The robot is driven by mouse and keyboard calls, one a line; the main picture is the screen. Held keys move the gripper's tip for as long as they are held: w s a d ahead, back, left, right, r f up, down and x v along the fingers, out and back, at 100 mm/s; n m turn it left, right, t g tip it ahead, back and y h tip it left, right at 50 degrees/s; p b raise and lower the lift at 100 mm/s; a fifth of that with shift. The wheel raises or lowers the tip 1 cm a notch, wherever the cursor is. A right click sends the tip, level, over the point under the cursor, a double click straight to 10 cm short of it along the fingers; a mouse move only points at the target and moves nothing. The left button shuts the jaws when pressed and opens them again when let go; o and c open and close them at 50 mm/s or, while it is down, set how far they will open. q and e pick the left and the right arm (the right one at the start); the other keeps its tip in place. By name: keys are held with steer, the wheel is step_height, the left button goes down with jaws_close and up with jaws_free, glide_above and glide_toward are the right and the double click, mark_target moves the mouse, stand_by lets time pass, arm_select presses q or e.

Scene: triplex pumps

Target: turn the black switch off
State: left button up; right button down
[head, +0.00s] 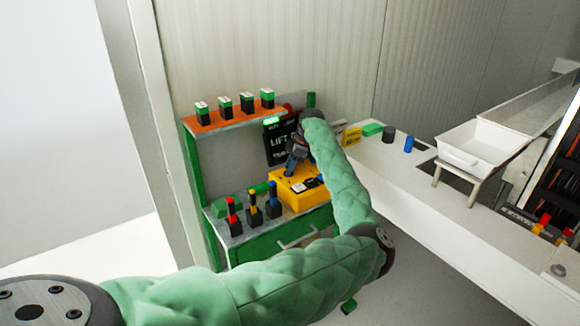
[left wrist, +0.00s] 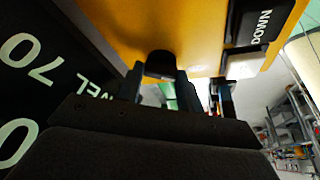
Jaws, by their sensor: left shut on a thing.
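A yellow control box (head: 300,192) stands on the green workbench in the head view, with black and white controls on top. In the left wrist view the yellow face (left wrist: 190,25) fills the top. A rounded black switch (left wrist: 160,65) sticks out of it, between the dark fingers of my left gripper (left wrist: 162,88). In the head view my left gripper (head: 290,168) reaches down to the back left part of the box and hides the switch. It appears shut on the switch. A black "DOWN" button (left wrist: 248,25) is at the right. My right gripper is not in view.
A black lettered sign (head: 280,146) is behind. A white counter (head: 430,205) runs to the right with a white tray (head: 478,152).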

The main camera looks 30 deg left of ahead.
arm_select(q)
steer(key=shift+r+m+p, duration=0.1)
steer(key=shift+m+p, duration=0.2)
steer(key=shift+m, duration=0.6)
steer(key=m+t+p, duration=0.1)
steer(key=m, duration=0.2)
steer(key=m+t+p, duration=0.1)
steer(key=m+p, duration=0.1)
steer(key=m, duration=0.1)
steer(key=m+t+p, duration=0.2)
steer(key=shift+s+r+m+y, duration=0.1)
steer(key=shift+s+m+y, duration=0.15)
steer(key=shift+m+y, duration=0.15)
steer(key=shift+m, duration=0.4)
steer(key=shift+m+p, duration=0.3)
steer(key=shift+p, duration=0.05)
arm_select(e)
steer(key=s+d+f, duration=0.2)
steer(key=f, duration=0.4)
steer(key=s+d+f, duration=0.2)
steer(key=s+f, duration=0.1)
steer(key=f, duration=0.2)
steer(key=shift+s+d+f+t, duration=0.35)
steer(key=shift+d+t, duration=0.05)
arm_select(q)
steer(key=o, duration=0.7)
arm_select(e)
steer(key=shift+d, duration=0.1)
